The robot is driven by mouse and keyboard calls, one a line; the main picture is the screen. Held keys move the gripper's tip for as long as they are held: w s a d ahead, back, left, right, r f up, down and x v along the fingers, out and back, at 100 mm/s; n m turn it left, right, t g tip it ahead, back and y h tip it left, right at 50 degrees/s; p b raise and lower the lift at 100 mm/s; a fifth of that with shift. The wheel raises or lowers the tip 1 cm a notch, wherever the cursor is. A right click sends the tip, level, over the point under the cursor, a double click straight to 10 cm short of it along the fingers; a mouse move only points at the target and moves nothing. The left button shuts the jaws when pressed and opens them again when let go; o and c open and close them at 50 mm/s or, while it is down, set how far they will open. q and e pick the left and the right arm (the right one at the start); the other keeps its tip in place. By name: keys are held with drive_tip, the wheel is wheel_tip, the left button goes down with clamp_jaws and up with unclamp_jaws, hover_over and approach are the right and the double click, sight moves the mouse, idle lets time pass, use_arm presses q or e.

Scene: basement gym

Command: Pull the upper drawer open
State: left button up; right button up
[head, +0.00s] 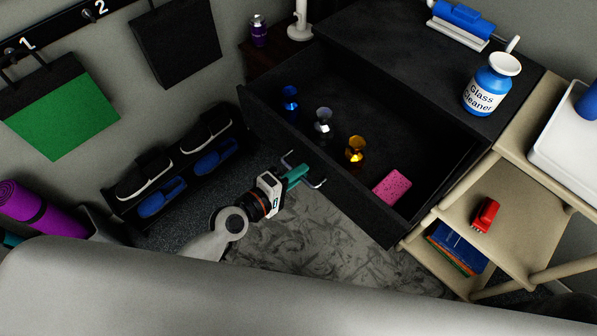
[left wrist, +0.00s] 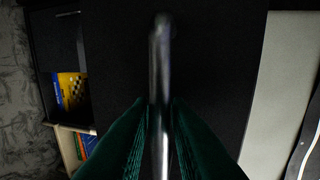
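The upper drawer (head: 345,195) of the dark cabinet (head: 385,45) is pulled far out, with its inside in view. It holds a blue, a silver and a gold object (head: 355,150) and a pink speckled block (head: 391,187). Its silver bar handle (head: 317,184) is on the dark front. My right gripper is not in view.
A wooden shelf unit (head: 520,195) with a red object (head: 485,214) stands right of the drawer. A shoe rack (head: 180,170) is along the left wall. Patterned floor (head: 330,240) lies bare before the drawer. A bottle of glass cleaner (head: 490,87) stands on the cabinet.

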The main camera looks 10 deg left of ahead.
use_arm(q)
drive_tip(key=b+v, duration=0.2)
drive_tip(key=v, duration=0.9)
drive_tip(key=shift+s+a, duration=0.2)
drive_tip(key=shift+s, duration=0.05)
drive_tip(key=s+a+f+m+g+y+p, duration=0.15)
drive_tip(key=a+f, duration=0.25)
drive_tip(key=f, duration=0.6)
drive_tip(key=s+a+f+m+g+y, duration=0.2)
drive_tip(key=s+a+f+m+y, duration=0.1)
drive_tip(key=f, duration=0.7)
drive_tip(key=s+a+f+m+g+y+p, duration=0.1)
drive_tip(key=s+a+f+m+g+y, duration=0.2)
drive_tip(key=f, duration=0.7)
drive_tip(key=s+f+m+g+y+p, duration=0.1)
drive_tip(key=s+f+m+g, duration=0.1)
drive_tip(key=s+f, duration=0.4)
drive_tip(key=s+f+m+g, duration=0.3)
drive_tip(key=s+f, duration=0.3)
drive_tip(key=s, duration=0.7)
drive_tip(key=shift+d+m+y+p, duration=0.15)
drive_tip(key=shift+m+y+p, duration=0.2)
drive_tip(key=shift+m+p, duration=0.1)
